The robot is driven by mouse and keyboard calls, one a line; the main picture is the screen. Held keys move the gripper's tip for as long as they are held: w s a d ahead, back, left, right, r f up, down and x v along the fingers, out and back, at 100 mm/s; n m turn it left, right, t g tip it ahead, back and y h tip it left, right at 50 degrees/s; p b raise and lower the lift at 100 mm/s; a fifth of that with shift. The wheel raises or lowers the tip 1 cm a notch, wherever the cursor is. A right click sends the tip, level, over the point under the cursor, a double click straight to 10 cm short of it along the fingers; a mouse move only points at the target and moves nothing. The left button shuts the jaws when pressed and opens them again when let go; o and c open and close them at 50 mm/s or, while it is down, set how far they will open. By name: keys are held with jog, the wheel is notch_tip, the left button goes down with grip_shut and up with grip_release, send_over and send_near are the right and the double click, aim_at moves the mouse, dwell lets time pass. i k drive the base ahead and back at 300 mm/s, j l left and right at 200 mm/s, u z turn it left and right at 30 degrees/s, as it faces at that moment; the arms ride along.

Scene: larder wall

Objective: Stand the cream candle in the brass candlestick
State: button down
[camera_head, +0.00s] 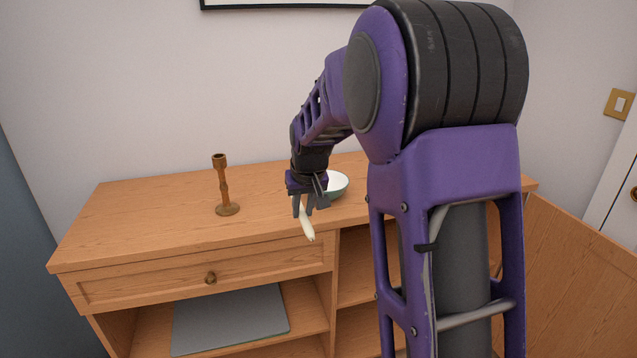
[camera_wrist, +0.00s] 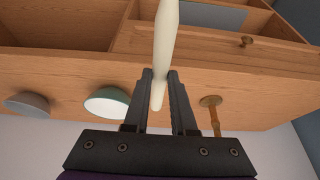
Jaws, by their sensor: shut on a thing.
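The cream candle (camera_head: 306,222) is held in my gripper (camera_head: 311,204), which is shut on it near one end. In the head view the candle slants downward, its free end over the front edge of the sideboard top. In the wrist view the candle (camera_wrist: 166,40) runs up out of the picture from between the fingers (camera_wrist: 160,76). The brass candlestick (camera_head: 223,185), brownish with a round foot and a cup at the top, stands upright on the sideboard, left of my gripper and apart from it. Its foot also shows in the wrist view (camera_wrist: 210,100), right of the fingers.
The wooden sideboard top (camera_head: 130,215) is clear around the candlestick. A bowl (camera_head: 338,184) stands just right of my gripper. The wrist view shows this bowl (camera_wrist: 107,102) and another bowl (camera_wrist: 27,103). A drawer with a knob (camera_head: 210,278) is below, above open shelves.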

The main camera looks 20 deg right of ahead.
aim_at(226, 208)
jog(key=i, duration=0.9)
